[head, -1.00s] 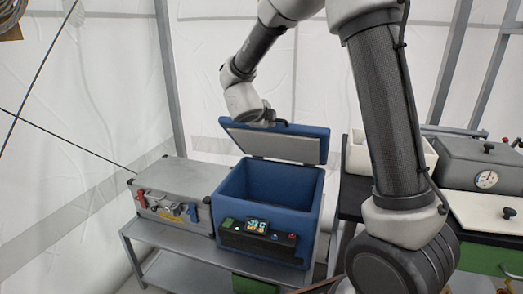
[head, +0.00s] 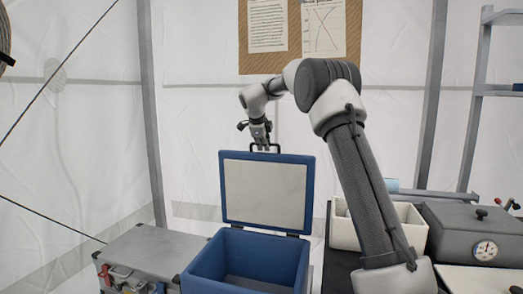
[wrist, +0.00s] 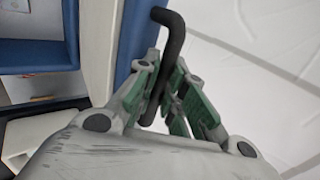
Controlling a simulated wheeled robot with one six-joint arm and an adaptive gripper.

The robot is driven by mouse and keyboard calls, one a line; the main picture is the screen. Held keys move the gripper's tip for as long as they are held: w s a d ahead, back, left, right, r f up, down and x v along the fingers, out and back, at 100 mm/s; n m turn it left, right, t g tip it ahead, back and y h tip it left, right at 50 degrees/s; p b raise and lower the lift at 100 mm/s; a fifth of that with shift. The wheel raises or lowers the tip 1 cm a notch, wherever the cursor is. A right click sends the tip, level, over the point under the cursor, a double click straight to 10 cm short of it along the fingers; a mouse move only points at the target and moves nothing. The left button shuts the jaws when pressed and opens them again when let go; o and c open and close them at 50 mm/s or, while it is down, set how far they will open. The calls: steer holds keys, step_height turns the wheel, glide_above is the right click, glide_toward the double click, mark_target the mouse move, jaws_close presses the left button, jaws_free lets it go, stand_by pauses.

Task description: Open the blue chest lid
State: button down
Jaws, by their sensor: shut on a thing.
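The blue chest (head: 207,270) stands in the lower middle of the head view, with its empty-looking interior showing. Its lid (head: 265,193) stands about upright at the back, its pale inner panel facing the camera. My gripper (head: 262,143) is at the top edge of the lid, shut on the dark lid handle (head: 265,147). In the wrist view, the black handle (wrist: 172,45) passes between the green-padded fingers of my gripper (wrist: 170,95). The lid's blue edge (wrist: 136,30) lies just left of the handle. The chest's front is cut off below the head view.
A grey metal case (head: 150,250) stands left of the chest. At right are a white bin (head: 408,227) and a grey box with a gauge (head: 470,230). A white tent wall and a notice board (head: 293,58) are behind the lid.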

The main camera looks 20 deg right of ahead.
steer(key=shift+w+d+f+g+y, duration=0.15)
steer(key=shift+w+d+g, duration=0.1)
steer(key=shift+w+d, duration=0.4)
steer(key=shift+w+d+f+g+y, duration=0.2)
steer(key=shift+w+d, duration=0.25)
steer(key=shift+w, duration=0.35)
steer(key=c, duration=1.5)
jaws_free()
steer(key=shift+r, duration=0.1)
steer(key=v, duration=1.2)
